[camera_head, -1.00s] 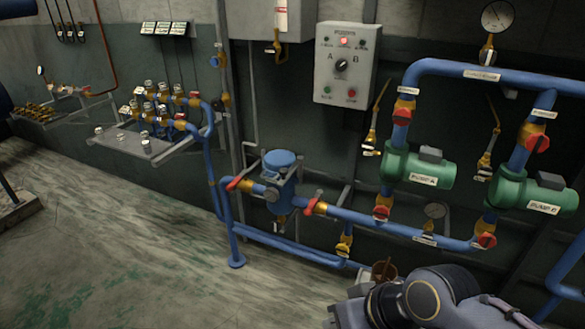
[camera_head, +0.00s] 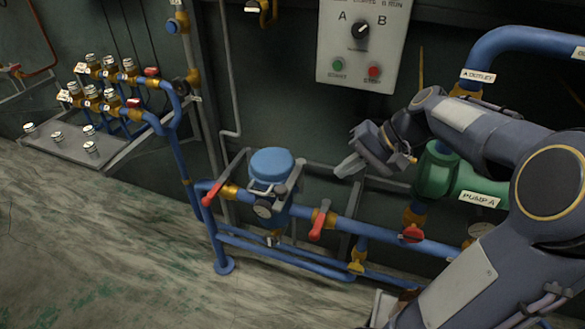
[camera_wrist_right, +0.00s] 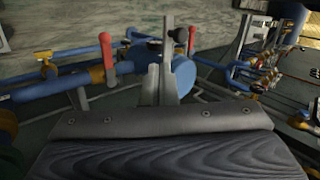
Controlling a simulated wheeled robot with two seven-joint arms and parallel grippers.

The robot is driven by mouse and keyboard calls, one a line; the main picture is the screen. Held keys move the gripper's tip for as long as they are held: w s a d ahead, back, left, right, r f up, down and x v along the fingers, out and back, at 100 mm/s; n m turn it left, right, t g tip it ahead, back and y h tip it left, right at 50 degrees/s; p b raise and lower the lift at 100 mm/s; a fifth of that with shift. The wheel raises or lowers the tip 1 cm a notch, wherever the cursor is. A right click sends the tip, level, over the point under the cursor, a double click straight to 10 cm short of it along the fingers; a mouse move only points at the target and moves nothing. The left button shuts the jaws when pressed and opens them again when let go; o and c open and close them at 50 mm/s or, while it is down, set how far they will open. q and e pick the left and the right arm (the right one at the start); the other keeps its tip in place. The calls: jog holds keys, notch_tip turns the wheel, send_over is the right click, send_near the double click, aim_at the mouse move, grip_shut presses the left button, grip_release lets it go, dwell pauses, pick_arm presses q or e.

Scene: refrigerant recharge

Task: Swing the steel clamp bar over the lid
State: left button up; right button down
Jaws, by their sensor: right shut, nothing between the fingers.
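The blue strainer housing (camera_head: 276,205) with its round blue lid (camera_head: 271,161) stands in the blue pipe line in the head view. A grey steel bar (camera_head: 293,176), which looks like the clamp bar, slants along the right side of the lid; the top of the lid is clear. My right gripper (camera_head: 348,166) is shut and empty, to the right of the lid and apart from it. In the right wrist view the shut fingers (camera_wrist_right: 168,60) stand in front of the blue lid (camera_wrist_right: 185,73) and partly hide it. My left gripper is not in view.
Red-handled valves (camera_head: 212,192) and (camera_head: 319,222) flank the strainer. A control box (camera_head: 358,50) hangs above, and green pump A (camera_head: 437,175) is behind my right arm. Pipes with several small valves (camera_head: 110,90) stand at the left. Free floor (camera_head: 90,240) lies in front.

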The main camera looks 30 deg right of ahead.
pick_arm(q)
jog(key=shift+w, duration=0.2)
pick_arm(e)
jog(key=shift+w+d, duration=0.25)
jog(key=shift+w, duration=0.05)
jog(key=w+a+r+x, duration=0.1)
jog(key=x, duration=1.2)
jog(key=shift+w+a+r, duration=0.2)
jog(key=shift+a+r, duration=0.1)
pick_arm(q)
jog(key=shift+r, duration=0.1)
pick_arm(e)
jog(key=shift+w, duration=0.1)
